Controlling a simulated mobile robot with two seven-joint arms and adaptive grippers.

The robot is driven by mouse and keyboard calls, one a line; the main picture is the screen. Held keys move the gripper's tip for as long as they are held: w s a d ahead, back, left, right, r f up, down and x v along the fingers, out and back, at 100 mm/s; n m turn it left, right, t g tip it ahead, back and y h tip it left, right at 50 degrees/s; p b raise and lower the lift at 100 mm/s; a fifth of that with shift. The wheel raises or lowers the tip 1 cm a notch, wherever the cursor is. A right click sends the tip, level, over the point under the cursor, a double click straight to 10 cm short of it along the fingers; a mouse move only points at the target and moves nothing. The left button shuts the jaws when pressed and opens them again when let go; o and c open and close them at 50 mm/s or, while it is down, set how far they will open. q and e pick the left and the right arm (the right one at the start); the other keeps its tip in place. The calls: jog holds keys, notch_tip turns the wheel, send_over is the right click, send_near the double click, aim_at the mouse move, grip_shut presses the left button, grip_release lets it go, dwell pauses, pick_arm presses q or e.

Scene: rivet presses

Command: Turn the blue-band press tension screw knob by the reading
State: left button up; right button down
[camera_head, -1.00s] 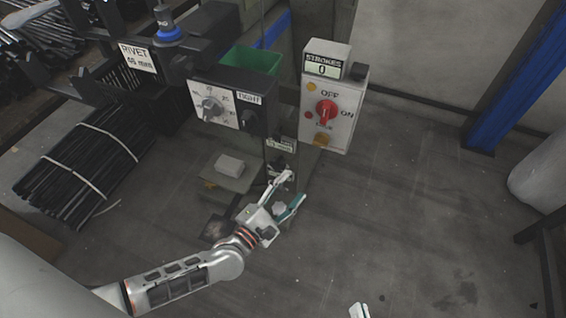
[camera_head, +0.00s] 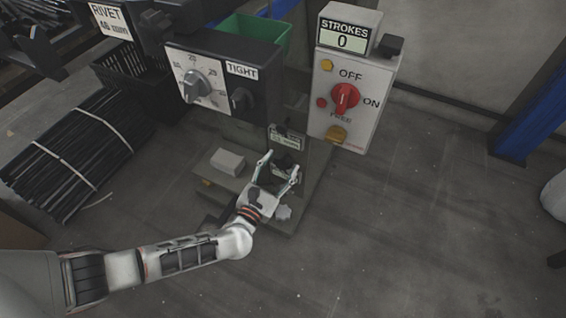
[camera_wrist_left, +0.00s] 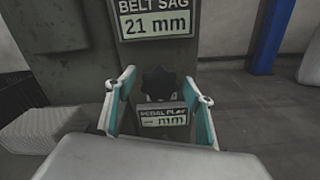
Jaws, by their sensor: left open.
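The press has a black star-shaped knob (camera_wrist_left: 158,82) low on its column, below a plate reading BELT SAG 21 mm (camera_wrist_left: 155,20). A PEDAL PLAY plate (camera_wrist_left: 163,117), its number unclear, sits just below the knob. My left gripper (camera_head: 281,166) is open, its two fingers left and right of the knob; in the wrist view (camera_wrist_left: 158,85) gaps show on both sides. I cannot tell whether this is the tension screw knob. The belt sag plate (camera_head: 286,137) is small in the head view. My right gripper is out of view.
Above are a dial panel (camera_head: 225,75) with a TIGHT label and a control box (camera_head: 345,100) with a red switch (camera_head: 345,96) and a STROKES counter (camera_head: 345,38) reading 0. Bundled black rods (camera_head: 65,150) lie left.

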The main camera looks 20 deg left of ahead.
pick_arm(q)
jog(key=shift+w, duration=0.7)
jog(key=c, duration=1.1)
